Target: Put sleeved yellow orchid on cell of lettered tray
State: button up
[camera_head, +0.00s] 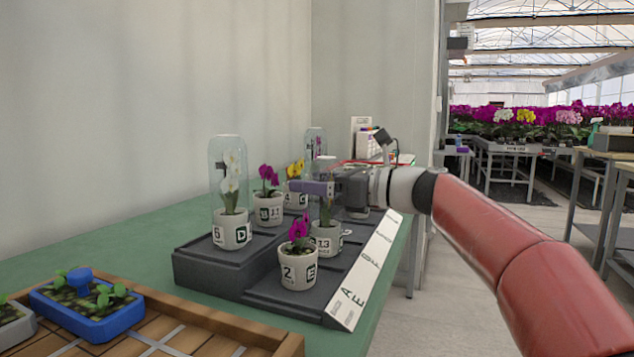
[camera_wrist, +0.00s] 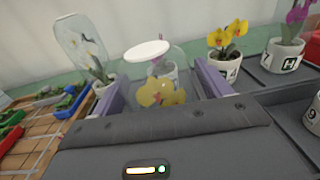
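The lettered tray (camera_head: 262,303) is dark and stepped, with a white letter strip along its right side. My gripper (camera_head: 318,188) is above it, its two purple fingers (camera_wrist: 160,92) on either side of a yellow orchid (camera_wrist: 154,97) in the wrist view. A white disc, apparently the clear sleeve's top (camera_wrist: 147,50), shows above that flower. In the head view a white pot marked 13 (camera_head: 326,240) is below the fingers; the gripper hides most of its flower and sleeve. I cannot tell whether the fingers touch the sleeve or whether the pot rests on the tray.
A sleeved white orchid (camera_head: 231,190), a magenta orchid (camera_head: 299,270), a purple one (camera_head: 267,205) and an unsleeved yellow one (camera_head: 295,185) stand close around. Another clear sleeve (camera_head: 315,140) is behind. A wooden crate (camera_head: 200,325) with a blue planter (camera_head: 87,305) is at front left.

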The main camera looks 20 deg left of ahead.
jog(key=shift+r, duration=0.2)
jog(key=s+d, duration=0.1)
jog(key=d, duration=1.1)
jog(key=shift+s, duration=0.2)
jog(key=shift+f, duration=0.1)
